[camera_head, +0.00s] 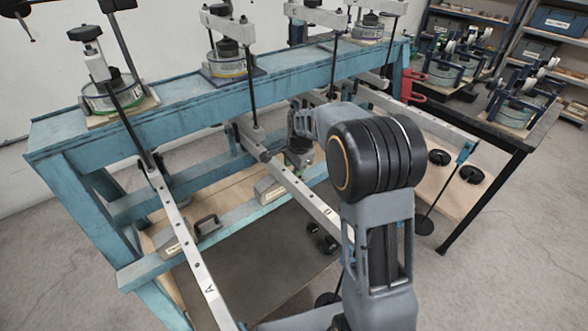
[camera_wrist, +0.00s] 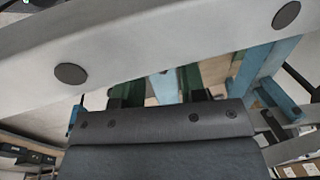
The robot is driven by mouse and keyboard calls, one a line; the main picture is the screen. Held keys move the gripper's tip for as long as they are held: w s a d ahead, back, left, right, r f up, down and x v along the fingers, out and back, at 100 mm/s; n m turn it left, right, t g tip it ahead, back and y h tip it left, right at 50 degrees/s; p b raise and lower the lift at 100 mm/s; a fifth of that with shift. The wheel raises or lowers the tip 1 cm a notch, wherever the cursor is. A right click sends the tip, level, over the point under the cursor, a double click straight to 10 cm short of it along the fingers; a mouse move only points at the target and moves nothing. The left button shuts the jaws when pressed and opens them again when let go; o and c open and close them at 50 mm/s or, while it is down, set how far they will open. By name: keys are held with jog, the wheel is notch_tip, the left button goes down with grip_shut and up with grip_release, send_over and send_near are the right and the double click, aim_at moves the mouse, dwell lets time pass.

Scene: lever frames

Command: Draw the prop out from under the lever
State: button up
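Silver levers run from the blue bench toward the front, among them lever A (camera_head: 199,265) and lever B (camera_head: 308,197). A pale labelled block (camera_head: 270,190) sits beneath lever B on the lower blue beam and may be the prop. A similar block (camera_head: 174,246) with a dark handle (camera_head: 207,225) sits by lever A. My arm reaches in over lever B, and my gripper end is by the pale block, mostly hidden in the head view. In the wrist view two dark fingers (camera_wrist: 162,94) stand apart, their tips hidden behind a large pale bar (camera_wrist: 150,48).
Several black weights (camera_head: 472,176) lie to the right. A dark table (camera_head: 510,130) with more apparatus stands at the right. The front floor is open.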

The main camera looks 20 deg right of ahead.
jog(key=shift+w+f, duration=0.15)
jog(key=shift+f, duration=0.7)
jog(key=shift+c, duration=0.3)
grip_shut()
